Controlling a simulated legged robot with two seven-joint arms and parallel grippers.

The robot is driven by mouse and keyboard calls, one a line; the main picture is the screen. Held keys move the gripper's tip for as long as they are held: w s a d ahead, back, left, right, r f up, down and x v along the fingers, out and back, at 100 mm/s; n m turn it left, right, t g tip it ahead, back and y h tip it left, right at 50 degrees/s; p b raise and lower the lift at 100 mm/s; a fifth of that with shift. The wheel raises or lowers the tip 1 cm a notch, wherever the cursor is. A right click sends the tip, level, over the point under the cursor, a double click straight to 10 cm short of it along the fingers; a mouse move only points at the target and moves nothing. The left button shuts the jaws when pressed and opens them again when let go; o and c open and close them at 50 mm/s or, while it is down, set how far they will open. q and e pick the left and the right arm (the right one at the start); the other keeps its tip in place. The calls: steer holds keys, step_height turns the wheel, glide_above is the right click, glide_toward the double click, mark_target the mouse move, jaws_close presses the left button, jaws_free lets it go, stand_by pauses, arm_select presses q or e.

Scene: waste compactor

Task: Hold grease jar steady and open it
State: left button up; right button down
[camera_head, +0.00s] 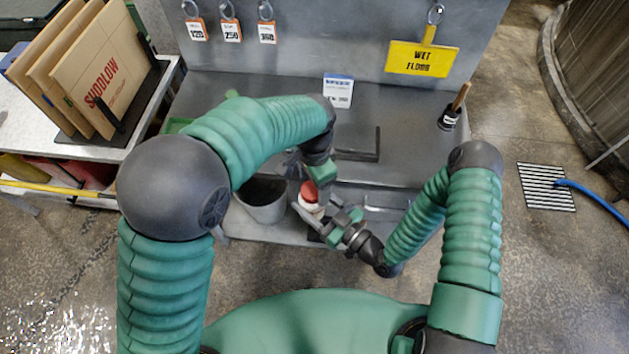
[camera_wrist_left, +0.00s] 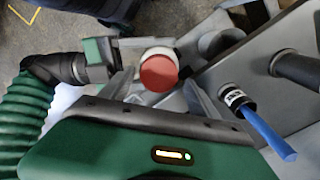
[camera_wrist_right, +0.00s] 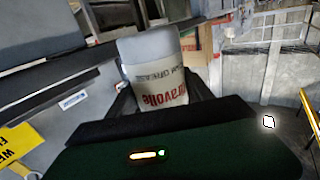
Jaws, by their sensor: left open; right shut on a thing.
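My right gripper (camera_head: 313,211) is shut on the jar's body. My left gripper (camera_head: 307,182) is open at the lid, coming from above. In the left wrist view the red lid (camera_wrist_left: 158,73) lies between its two spread fingers. I cannot tell whether a finger touches the lid.
A grey bucket (camera_head: 262,203) is just left of the jar. A brush in a dark cup (camera_head: 449,119) stands at the bench's right. A yellow wet floor sign (camera_head: 422,60) and tags hang behind. Cardboard panels (camera_head: 100,75) stand at left.

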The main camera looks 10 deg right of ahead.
arm_select(q)
step_height(320, 180, up, 4)
steer(key=shift+r, duration=0.15)
steer(key=shift+s+r, duration=0.1)
steer(key=shift+c, duration=0.4)
steer(key=m, duration=0.2)
steer(key=shift+s+a+f+m, duration=0.1)
steer(key=shift+s+f+m, duration=0.15)
steer(key=shift+s+m, duration=0.05)
steer(key=m, duration=0.2)
steer(key=shift+s+m+g, duration=0.2)
steer(key=shift+m+g, duration=0.1)
steer(key=shift+m, duration=0.1)
steer(key=m, duration=0.3)
steer(key=shift+r, duration=0.15)
steer(key=r+m, duration=0.1)
steer(key=m, duration=0.1)
steer(key=r+m, duration=0.1)
steer(key=m, duration=0.2)
steer(key=r+m, duration=0.1)
steer(key=m, duration=0.1)
steer(key=shift+w+a+m, duration=0.1)
steer(key=shift+w+m, duration=0.3)
step_height(320, 180, down, 8)
steer(key=shift+r, duration=0.15)
steer(key=shift+c, duration=0.4)
